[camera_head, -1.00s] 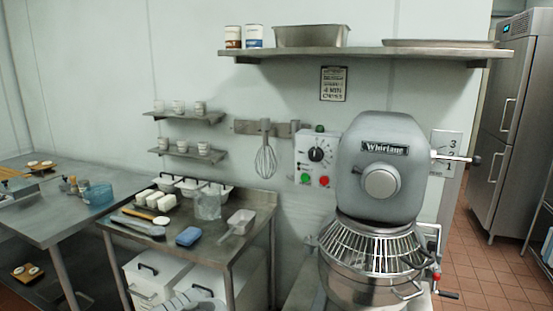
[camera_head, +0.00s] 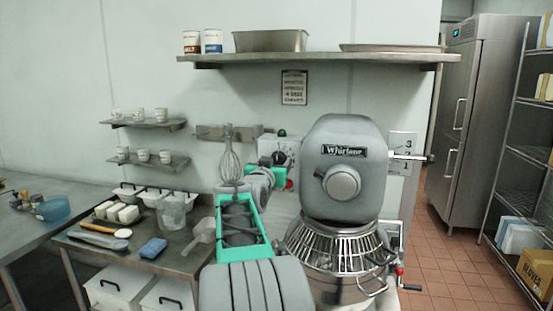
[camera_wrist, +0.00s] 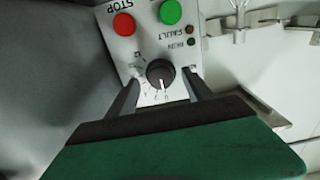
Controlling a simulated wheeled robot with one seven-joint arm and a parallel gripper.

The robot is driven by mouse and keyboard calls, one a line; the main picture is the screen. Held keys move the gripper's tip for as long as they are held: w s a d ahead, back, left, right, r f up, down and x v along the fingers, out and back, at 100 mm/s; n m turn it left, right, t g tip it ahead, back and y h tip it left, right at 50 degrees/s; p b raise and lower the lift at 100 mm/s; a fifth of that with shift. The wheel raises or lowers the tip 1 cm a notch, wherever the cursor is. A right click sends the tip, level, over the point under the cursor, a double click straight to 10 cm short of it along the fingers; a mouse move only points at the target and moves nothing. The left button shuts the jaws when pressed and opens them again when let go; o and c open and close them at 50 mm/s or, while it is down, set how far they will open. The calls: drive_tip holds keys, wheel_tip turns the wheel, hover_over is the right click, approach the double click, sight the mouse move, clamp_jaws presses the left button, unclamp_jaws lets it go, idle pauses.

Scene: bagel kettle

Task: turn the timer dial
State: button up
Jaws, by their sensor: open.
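The timer dial (camera_wrist: 160,72) is a black round knob with a white pointer line, on a pale control panel (camera_wrist: 150,48) beside the mixer. In the wrist view the panel appears upside down, and my gripper (camera_wrist: 160,95) is open with one finger on each side of the dial. I cannot tell whether the fingers touch it. In the head view my arm reaches to the panel (camera_head: 290,148) and hides the dial and most of the panel's lower part. A red button (camera_wrist: 124,24) and a green button (camera_wrist: 170,12) sit near the dial.
The grey mixer (camera_head: 343,165) with its wire bowl guard (camera_head: 335,245) stands right of the panel. A whisk (camera_head: 230,160) hangs from a wall rail to the left. A shelf (camera_head: 320,57) runs above. A steel table (camera_head: 150,250) stands at left.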

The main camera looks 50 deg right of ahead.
drive_tip(key=shift+w+d, duration=0.3)
drive_tip(key=shift+d, duration=0.35)
drive_tip(key=shift+c, duration=0.4)
drive_tip(key=c, duration=1.1)
